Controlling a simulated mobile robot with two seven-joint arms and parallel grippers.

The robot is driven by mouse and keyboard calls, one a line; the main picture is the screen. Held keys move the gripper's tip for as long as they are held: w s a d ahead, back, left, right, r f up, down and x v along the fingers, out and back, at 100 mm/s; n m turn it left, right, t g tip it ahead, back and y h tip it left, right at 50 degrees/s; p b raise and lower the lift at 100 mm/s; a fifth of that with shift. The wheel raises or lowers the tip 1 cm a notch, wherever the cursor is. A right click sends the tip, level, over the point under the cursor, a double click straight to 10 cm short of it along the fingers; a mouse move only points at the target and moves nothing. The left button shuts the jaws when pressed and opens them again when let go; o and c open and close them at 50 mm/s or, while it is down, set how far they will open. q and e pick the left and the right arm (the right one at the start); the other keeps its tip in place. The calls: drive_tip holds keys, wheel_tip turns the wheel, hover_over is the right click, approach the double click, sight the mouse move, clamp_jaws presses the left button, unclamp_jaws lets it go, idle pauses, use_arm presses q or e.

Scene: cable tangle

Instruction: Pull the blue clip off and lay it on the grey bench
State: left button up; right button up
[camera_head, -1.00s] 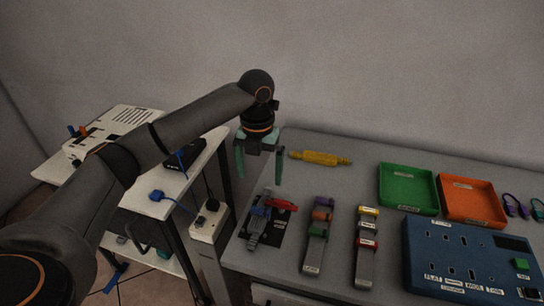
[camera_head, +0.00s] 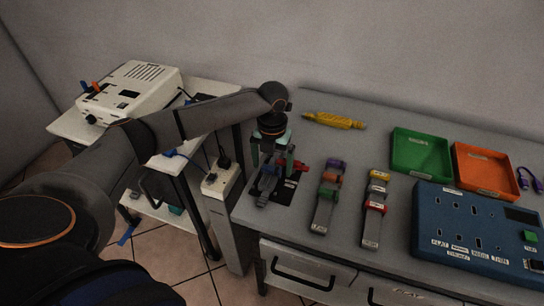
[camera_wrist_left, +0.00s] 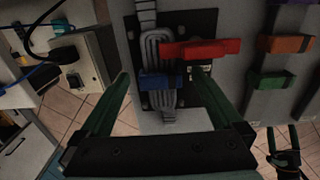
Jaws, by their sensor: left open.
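The blue clip (camera_wrist_left: 160,82) sits across a grey cable bundle (camera_wrist_left: 158,50) on a black plate (camera_wrist_left: 200,95). It also shows in the head view (camera_head: 268,169), partly behind my gripper. A red clip (camera_wrist_left: 205,48) lies close beside it, further from the wrist. My left gripper (camera_head: 271,160) is open and empty, pointing down over the blue clip. In the left wrist view its green fingertips (camera_wrist_left: 160,76) stand apart on either side of the blue clip. Contact cannot be told. A small dark shape with green prongs at lower right there may be my right gripper (camera_wrist_left: 284,142).
The grey bench (camera_head: 350,148) has free room behind the clips. Two strips with coloured clips (camera_head: 326,195) (camera_head: 374,210) lie to the right. Beyond are a green tray (camera_head: 421,156), an orange tray (camera_head: 485,171) and a blue socket panel (camera_head: 470,222). A white power strip (camera_head: 222,179) is at left.

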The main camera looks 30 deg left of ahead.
use_arm(q)
drive_tip(key=c, duration=1.5)
